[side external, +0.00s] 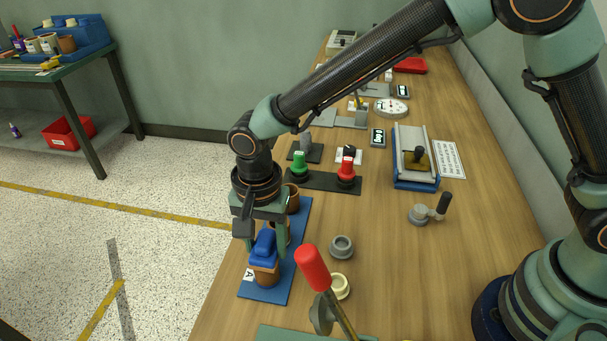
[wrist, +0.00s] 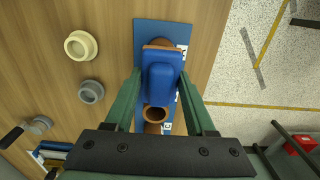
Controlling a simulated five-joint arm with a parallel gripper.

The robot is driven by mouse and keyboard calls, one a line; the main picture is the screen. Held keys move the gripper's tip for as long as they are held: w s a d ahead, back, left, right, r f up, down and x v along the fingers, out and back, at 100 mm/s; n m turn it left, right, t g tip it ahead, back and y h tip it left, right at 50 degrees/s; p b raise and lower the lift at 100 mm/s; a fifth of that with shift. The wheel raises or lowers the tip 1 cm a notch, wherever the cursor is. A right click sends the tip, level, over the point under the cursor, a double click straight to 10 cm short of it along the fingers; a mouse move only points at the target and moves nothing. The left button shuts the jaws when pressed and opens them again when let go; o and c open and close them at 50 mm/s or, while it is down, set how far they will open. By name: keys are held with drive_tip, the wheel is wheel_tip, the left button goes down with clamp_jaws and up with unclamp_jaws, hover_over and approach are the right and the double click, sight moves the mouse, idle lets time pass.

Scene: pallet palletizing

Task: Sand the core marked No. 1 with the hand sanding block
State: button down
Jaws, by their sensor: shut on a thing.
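My gripper (side external: 267,243) is shut on the blue hand sanding block (side external: 264,246), which also shows between the fingers in the wrist view (wrist: 162,82). The block is at the top of a brown core (side external: 266,276) at the near end of a blue mat (side external: 304,213); I cannot tell if they touch. This core's rim also shows in the wrist view (wrist: 165,45), mostly covered by the block. A white label with a dark mark lies beside it. A second hollow core (wrist: 155,114) stands behind, and a third (side external: 293,198) farther back. No clear "No. 1" is readable.
A grey ring (side external: 342,246) and a cream ring (side external: 340,286) lie right of the mat. A red-handled lever (side external: 313,268) rises at the front. Green and red knobs (side external: 345,172) stand on a dark strip behind. The bench's left edge is close to the mat.

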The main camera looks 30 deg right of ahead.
drive_tip(key=shift+r, duration=3.5)
